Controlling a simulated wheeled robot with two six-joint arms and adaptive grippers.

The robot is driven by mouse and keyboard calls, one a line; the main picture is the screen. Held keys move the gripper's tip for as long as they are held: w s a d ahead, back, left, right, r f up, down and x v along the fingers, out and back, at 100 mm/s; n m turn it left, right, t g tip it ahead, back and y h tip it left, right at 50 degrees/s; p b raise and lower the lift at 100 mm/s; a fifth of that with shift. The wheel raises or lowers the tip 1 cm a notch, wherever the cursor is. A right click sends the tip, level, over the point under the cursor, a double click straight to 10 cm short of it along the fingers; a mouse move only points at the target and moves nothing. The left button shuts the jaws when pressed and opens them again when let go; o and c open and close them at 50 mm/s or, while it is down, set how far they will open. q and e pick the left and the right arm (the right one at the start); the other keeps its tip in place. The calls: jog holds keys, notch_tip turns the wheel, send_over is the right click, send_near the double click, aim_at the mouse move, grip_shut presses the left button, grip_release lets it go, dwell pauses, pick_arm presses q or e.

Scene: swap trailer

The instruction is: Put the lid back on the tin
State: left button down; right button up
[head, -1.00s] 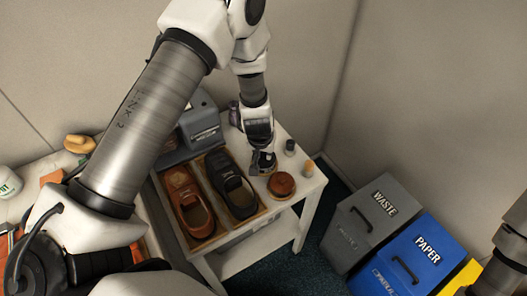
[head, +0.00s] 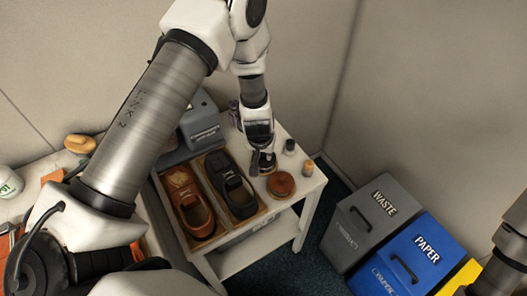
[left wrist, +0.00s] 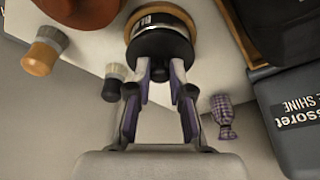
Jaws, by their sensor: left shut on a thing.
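My right gripper does not show.
A brown round tin (head: 281,185) stands close by on the table. A brown shoe (head: 187,197) and a black shoe (head: 232,185) lie left of the gripper. A checked cloth (left wrist: 222,115) lies nearby.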

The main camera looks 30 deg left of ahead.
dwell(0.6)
pick_arm(q)
jog(key=shift+c, duration=2.4)
grip_release()
notch_tip(320, 180, up, 7)
jog(key=p, duration=0.7)
jog(key=shift+p, duration=0.35)
grip_shut()
jog(key=shift+f+b, duration=0.25)
jog(key=shift+b, duration=0.05)
jog(key=shift+f+b, duration=2.15)
jog(key=shift+f, duration=0.6)
